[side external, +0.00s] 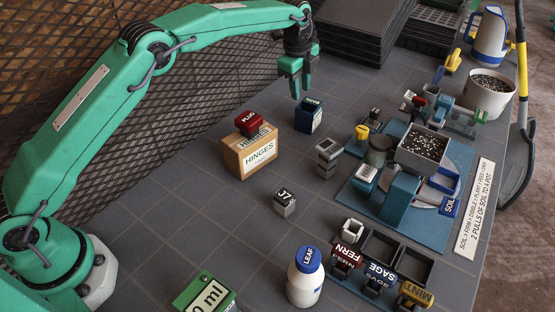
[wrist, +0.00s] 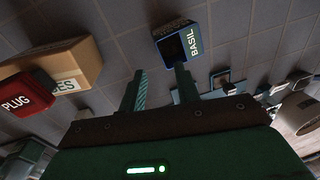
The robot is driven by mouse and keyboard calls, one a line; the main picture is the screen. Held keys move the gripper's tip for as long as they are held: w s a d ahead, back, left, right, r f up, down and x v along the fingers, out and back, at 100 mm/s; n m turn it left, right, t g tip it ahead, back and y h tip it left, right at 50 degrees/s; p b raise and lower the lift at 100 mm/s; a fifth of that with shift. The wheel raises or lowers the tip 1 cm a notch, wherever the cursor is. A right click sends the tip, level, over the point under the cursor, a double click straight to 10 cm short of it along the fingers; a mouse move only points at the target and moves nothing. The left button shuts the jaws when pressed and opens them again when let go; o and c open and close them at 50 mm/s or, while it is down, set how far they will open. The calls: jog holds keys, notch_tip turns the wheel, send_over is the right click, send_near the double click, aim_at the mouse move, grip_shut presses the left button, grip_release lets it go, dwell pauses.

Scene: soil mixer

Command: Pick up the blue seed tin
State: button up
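The blue seed tin (side external: 308,116) stands upright on the grey tiled bench, right of the box marked HINGES. My gripper (side external: 296,86) hangs above and slightly left of the tin in the side view. In the wrist view my gripper (wrist: 161,80) has its two fingers apart with nothing between them. The gripper appears clear of the tin; the exact height gap cannot be told.
The HINGES box (side external: 250,153) with a red PLUG piece (side external: 248,121) on top stands left of the tin. A small grey block (side external: 328,152) and a blue mat (side external: 432,225) with soil-mixer parts lie to the right. Dark stacked trays (side external: 350,30) are behind.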

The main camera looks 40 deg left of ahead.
aim_at(302, 112)
jog(key=shift+w+f, duration=0.15)
jog(key=shift+f, duration=1.15)
jog(key=shift+w+d+f, duration=0.1)
jog(key=shift+w+f, duration=0.05)
jog(key=shift+f, duration=1.15)
jog(key=shift+w+d+f, duration=0.1)
jog(key=shift+f, duration=1.2)
grip_shut()
